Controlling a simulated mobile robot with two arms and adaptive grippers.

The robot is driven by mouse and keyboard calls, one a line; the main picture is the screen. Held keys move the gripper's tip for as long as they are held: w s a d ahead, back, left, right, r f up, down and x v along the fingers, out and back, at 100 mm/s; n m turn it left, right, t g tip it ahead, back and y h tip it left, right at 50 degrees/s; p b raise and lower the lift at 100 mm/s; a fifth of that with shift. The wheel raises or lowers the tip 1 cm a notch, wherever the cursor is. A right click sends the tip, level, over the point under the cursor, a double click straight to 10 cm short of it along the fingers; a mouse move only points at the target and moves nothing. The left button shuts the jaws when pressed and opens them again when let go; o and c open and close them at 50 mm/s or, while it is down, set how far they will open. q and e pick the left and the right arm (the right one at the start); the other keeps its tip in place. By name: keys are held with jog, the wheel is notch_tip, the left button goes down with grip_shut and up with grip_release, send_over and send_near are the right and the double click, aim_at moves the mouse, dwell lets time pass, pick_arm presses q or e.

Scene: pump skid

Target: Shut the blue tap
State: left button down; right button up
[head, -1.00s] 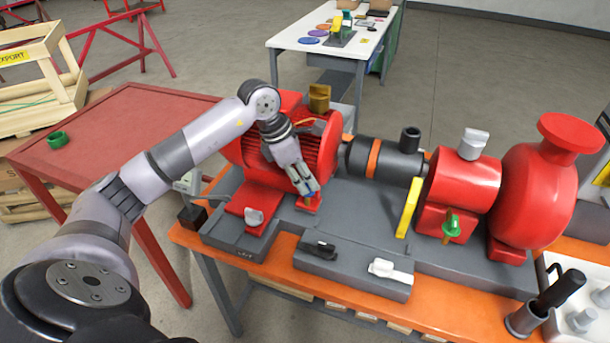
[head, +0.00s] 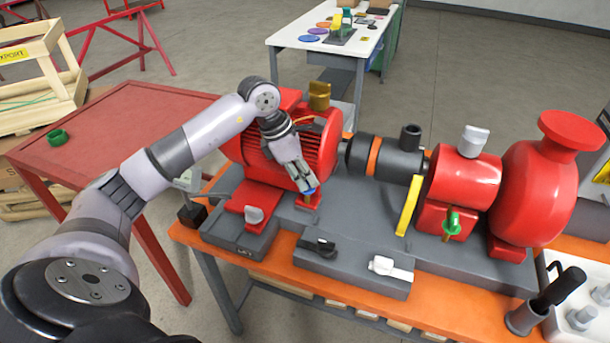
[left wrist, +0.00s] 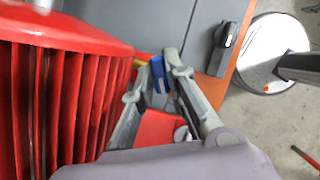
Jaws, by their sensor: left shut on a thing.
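The blue tap's handle (head: 311,190) shows at the tips of my left gripper (head: 304,184), beside the red ribbed motor (head: 322,150). In the left wrist view the blue handle (left wrist: 157,74) stands between the two fingertips of the left gripper (left wrist: 162,77), which is shut on it. A red block (left wrist: 157,128) lies beyond the fingers there. The fingers hide part of the tap in the head view. My right gripper is in neither view.
On the grey skid plate stand a yellow lever (head: 408,206), a green tap (head: 452,222), a black handle (head: 319,247) and a white handle (head: 390,268). The red pump (head: 537,185) stands at right. A red table (head: 105,125) is at left.

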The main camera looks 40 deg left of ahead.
pick_arm(q)
jog(key=shift+w+a+m+h+b, duration=0.15)
jog(key=shift+m+h+b, duration=0.15)
jog(key=shift+m+b, duration=0.65)
jog(key=shift+r+m+g+b, duration=0.1)
jog(key=shift+m+g+b, duration=0.55)
jog(key=shift+m, duration=1.1)
jog(key=shift+g, duration=0.25)
jog(key=c, duration=1.9)
grip_release()
jog(key=v, duration=1.2)
jog(key=shift+a, duration=0.15)
